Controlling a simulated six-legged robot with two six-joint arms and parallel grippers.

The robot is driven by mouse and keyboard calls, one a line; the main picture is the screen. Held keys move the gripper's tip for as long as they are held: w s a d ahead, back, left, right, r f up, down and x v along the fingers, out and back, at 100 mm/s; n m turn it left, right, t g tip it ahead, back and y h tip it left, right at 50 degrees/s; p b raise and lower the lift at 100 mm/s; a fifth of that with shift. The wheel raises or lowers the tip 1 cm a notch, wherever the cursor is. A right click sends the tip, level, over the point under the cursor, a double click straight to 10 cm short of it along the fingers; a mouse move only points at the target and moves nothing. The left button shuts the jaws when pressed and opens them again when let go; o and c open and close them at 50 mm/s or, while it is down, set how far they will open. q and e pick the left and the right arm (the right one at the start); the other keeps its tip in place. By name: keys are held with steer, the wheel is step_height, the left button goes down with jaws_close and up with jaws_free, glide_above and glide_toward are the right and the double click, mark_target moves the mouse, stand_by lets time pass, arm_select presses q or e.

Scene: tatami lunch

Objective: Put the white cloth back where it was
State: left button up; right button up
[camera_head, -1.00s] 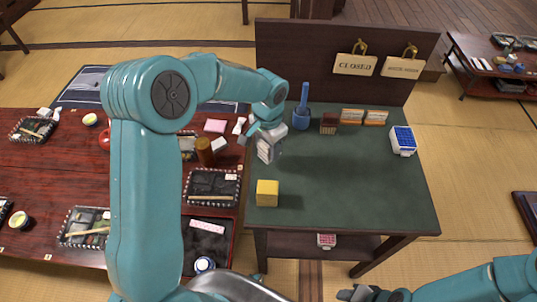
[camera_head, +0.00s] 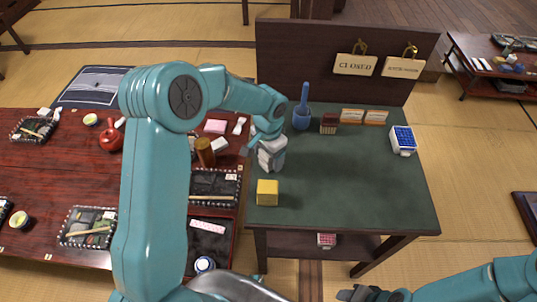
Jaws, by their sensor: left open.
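My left gripper (camera_head: 271,155) is over the left edge of the dark green table top (camera_head: 345,185), behind the yellow cube (camera_head: 267,192). Its jaws are open. A pale grey-white shape shows at the jaws; I cannot tell whether it is part of the gripper or a cloth. A small white folded piece (camera_head: 220,144) lies on the red table just left of the gripper, and another white piece (camera_head: 239,126) lies behind it. I cannot tell which is the white cloth. My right gripper (camera_head: 360,294) is at the bottom edge, clear of the tables.
A blue mortar with pestle (camera_head: 301,118), a dark red box (camera_head: 328,124) and small signs stand at the back of the green table. A blue-and-white box (camera_head: 403,140) is at its right. The red table (camera_head: 60,180) holds several trays. The green table's middle is free.

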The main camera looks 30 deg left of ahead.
arm_select(q)
step_height(320, 180, up, 12)
steer(key=shift+r, duration=0.1)
stand_by(0.6)
